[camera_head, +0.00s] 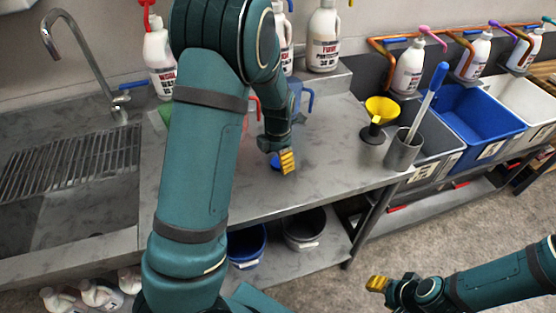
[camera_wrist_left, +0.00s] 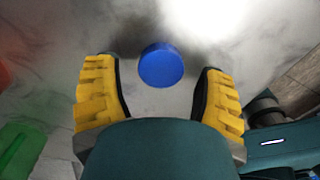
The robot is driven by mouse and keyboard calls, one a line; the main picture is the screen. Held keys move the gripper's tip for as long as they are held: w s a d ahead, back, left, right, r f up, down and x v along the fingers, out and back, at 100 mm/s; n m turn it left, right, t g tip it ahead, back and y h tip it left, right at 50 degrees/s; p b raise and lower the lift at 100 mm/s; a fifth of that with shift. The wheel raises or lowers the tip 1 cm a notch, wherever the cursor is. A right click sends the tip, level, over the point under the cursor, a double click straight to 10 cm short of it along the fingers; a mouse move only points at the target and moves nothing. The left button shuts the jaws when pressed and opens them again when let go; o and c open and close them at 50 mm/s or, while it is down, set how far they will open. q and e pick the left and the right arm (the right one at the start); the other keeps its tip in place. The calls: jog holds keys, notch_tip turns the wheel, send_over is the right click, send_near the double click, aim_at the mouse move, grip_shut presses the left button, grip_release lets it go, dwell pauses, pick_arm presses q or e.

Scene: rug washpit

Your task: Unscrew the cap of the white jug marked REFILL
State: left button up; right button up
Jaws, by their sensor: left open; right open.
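My left gripper (camera_head: 284,162) is low over the steel counter, its yellow fingers open. In the left wrist view the open fingers (camera_wrist_left: 160,95) stand on either side of a round blue cap (camera_wrist_left: 161,65), apart from it. The blue cap also shows in the head view (camera_head: 275,162), partly hidden by the gripper; I see no jug body under it. My right gripper (camera_head: 378,284) is open and empty over the floor at lower right. I cannot read REFILL on any jug. Several white jugs (camera_head: 100,293) stand low at bottom left, labels unreadable.
White pump bottles (camera_head: 324,38) stand on the back ledge, and a red-topped one (camera_head: 160,55) at left. A yellow funnel (camera_head: 381,108) and grey cup (camera_head: 403,150) are on the right of the counter. Blue (camera_head: 485,115) and white bins lie beyond. A sink (camera_head: 75,160) is left.

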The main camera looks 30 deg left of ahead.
aim_at(278, 162)
pick_arm(q)
notch_tip(278, 162, up, 11)
jog(key=p, duration=0.2)
pick_arm(e)
jog(key=r, duration=0.1)
jog(key=w+r, duration=0.1)
jog(key=shift+d+r, duration=0.1)
jog(key=shift+r, duration=0.3)
pick_arm(q)
jog(key=shift+f, duration=0.15)
pick_arm(e)
jog(key=shift+s, duration=0.1)
